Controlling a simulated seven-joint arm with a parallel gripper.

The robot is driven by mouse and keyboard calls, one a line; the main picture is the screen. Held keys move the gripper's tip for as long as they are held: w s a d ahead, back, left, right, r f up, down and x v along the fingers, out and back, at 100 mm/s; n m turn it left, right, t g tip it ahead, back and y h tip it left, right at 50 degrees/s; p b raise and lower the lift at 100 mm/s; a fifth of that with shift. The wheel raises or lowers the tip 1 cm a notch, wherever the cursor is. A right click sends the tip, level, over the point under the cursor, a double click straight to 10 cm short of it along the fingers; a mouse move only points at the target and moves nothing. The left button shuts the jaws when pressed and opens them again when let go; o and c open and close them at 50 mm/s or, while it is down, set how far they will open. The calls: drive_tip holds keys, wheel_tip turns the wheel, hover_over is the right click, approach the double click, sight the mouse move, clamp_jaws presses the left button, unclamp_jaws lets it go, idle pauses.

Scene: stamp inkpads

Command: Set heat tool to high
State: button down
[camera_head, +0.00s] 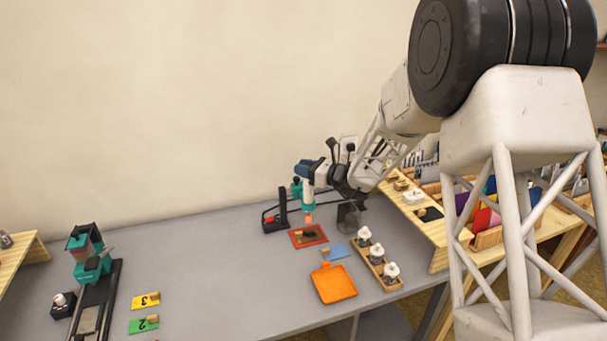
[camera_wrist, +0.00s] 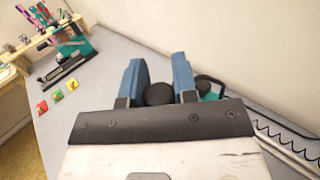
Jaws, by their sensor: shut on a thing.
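My gripper (camera_head: 306,170) is at the back of the grey table, with its blue fingers shut on the heat tool (camera_head: 308,200). The heat tool has a teal and white body and hangs nozzle down, with an orange tip, above the red mat (camera_head: 322,240). In the wrist view, a dark round end of the heat tool (camera_wrist: 160,94) shows between the two blue fingers (camera_wrist: 158,82). Its switch and heat setting cannot be made out.
A black stand (camera_head: 281,208) is left of the heat tool. An orange tray (camera_head: 333,296), a blue pad (camera_head: 338,251) and a wooden rack of white-topped jars (camera_head: 391,285) lie in front. A teal press (camera_head: 89,256) stands far left. The table's middle is clear.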

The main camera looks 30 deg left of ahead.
drive_tip(key=shift+r, duration=0.65)
drive_tip(key=c, duration=0.9)
unclamp_jaws()
drive_tip(key=shift+d+f, duration=0.2)
drive_tip(key=shift+d, duration=0.25)
drive_tip(key=d, duration=0.7)
drive_tip(key=shift+r, duration=0.1)
